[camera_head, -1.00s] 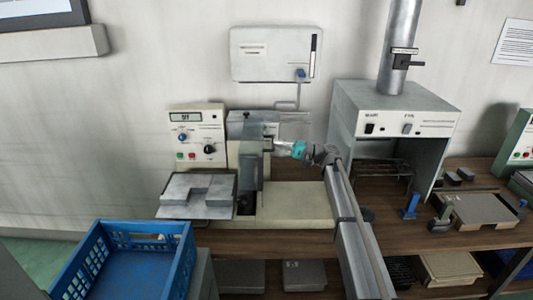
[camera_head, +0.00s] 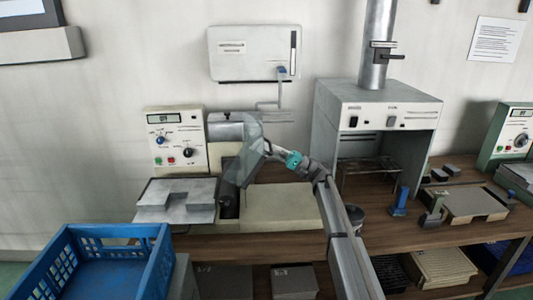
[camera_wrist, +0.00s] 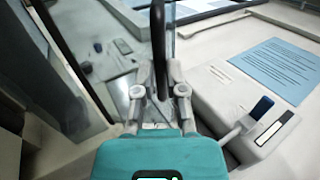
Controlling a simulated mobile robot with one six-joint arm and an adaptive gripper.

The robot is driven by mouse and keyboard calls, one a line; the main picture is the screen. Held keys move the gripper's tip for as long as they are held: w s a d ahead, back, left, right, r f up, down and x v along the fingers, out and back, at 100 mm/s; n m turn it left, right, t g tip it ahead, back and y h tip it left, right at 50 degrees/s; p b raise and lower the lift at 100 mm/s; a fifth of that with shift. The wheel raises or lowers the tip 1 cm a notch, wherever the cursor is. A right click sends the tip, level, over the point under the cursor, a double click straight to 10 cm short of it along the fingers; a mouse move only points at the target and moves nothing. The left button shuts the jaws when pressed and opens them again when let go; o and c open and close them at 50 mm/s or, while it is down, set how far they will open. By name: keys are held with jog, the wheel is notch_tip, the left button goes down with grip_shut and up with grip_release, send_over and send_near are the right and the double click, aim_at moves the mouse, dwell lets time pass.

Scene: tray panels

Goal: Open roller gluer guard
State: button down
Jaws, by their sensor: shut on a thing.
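The roller gluer is a cream bench machine with a control panel (camera_head: 176,140), a grey roller (camera_head: 226,131) and a flat grey plate (camera_head: 176,200) at its left front. Its clear guard (camera_head: 240,166) is tilted, its top leaning right toward my gripper (camera_head: 272,152). My gripper's fingers (camera_wrist: 160,92) are shut on this bar, which looks like the guard's handle. The guard's hinge cannot be made out.
A blue crate (camera_head: 160,240) stands at the front left. A grey fume hood (camera_head: 330,120) with a duct is right of the machine. A white wall box (camera_head: 250,50) with a blue-handled lever hangs behind. Small clamps and a tray (camera_head: 478,203) lie on the right of the bench.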

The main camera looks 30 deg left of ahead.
jog(key=shift+s+f, duration=0.35)
jog(key=shift+f, duration=0.05)
jog(key=c, duration=0.7)
grip_release()
jog(key=shift+a, duration=0.15)
jog(key=shift+w, duration=0.1)
jog(key=shift+w+d, duration=0.2)
